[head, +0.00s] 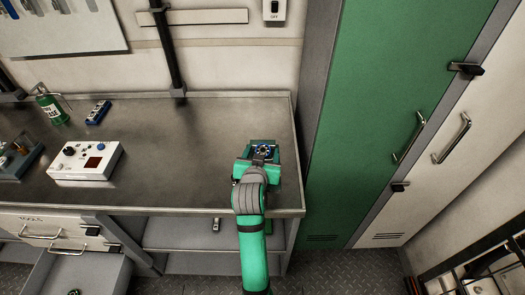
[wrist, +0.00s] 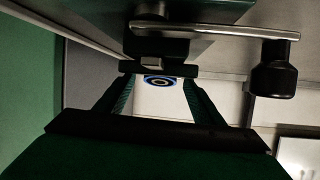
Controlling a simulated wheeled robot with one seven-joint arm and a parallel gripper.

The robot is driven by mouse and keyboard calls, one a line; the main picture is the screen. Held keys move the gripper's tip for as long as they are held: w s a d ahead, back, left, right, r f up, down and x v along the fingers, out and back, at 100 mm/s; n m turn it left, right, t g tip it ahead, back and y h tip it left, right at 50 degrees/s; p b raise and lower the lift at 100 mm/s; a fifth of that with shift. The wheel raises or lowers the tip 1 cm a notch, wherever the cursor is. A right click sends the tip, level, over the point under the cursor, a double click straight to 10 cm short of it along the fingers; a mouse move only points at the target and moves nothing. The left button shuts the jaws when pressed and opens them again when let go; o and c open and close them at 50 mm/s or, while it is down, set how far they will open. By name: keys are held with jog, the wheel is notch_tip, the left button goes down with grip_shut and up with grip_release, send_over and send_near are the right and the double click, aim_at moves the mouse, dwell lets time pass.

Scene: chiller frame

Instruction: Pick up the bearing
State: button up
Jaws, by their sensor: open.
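The bearing (head: 264,151), a small ring with blue and dark bands, shows near the right end of the metal workbench, just beyond my gripper (head: 262,158). In the wrist view the bearing (wrist: 159,80) shows partly, close to a dark block, with its upper edge cut off. My gripper (wrist: 158,90) is open, its two dark green fingers on either side of the bearing in this view. I cannot tell whether they touch it. A teal vise-like fixture (head: 263,143) surrounds the bearing; my wrist hides part of it.
A metal bar (wrist: 225,31) with a black knob (wrist: 273,75) lies close by in the wrist view. A green cabinet (head: 385,100) stands right of the workbench (head: 185,140). The bench middle is clear.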

jog(key=c, duration=1.3)
jog(key=shift+r, duration=0.15)
